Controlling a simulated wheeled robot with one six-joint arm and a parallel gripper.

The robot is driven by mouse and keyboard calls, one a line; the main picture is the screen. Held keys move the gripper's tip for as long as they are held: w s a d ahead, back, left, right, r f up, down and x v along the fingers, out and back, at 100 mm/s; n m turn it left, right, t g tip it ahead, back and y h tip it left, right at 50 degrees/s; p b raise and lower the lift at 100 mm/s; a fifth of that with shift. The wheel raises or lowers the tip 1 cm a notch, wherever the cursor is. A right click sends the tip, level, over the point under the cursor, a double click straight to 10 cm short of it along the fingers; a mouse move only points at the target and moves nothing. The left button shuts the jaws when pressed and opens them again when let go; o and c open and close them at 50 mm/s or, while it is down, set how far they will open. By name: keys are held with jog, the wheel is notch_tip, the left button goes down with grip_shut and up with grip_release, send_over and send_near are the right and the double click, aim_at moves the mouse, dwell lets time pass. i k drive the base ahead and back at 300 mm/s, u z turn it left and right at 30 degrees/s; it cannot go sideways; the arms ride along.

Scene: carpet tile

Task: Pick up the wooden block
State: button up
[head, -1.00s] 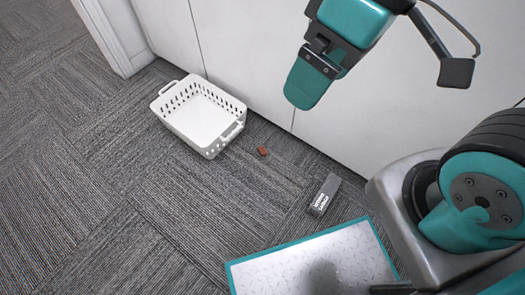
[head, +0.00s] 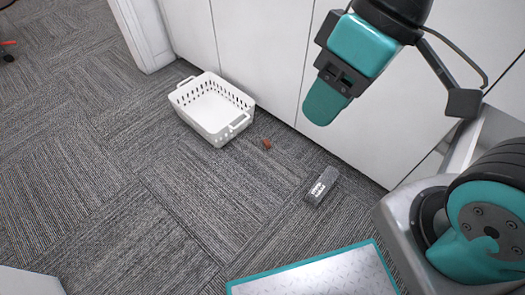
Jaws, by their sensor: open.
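A small reddish-brown block (head: 267,143), which looks like the wooden block, lies on the carpet near the right front corner of the white basket. My gripper (head: 325,103) hangs in the upper right of the head view, to the right of the block in the picture and apart from it. It is seen from the side, with one teal finger showing and the other hidden. It is open and I see nothing in it.
A white perforated basket (head: 213,108) stands empty by the white cabinet wall (head: 255,45). A dark grey box with white lettering (head: 322,186) lies right of the block. Open carpet (head: 130,190) spreads to the left.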

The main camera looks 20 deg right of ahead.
aim_at(266, 142)
jog(key=u, duration=1.15)
jog(key=i, duration=1.9)
jog(key=z, duration=1.9)
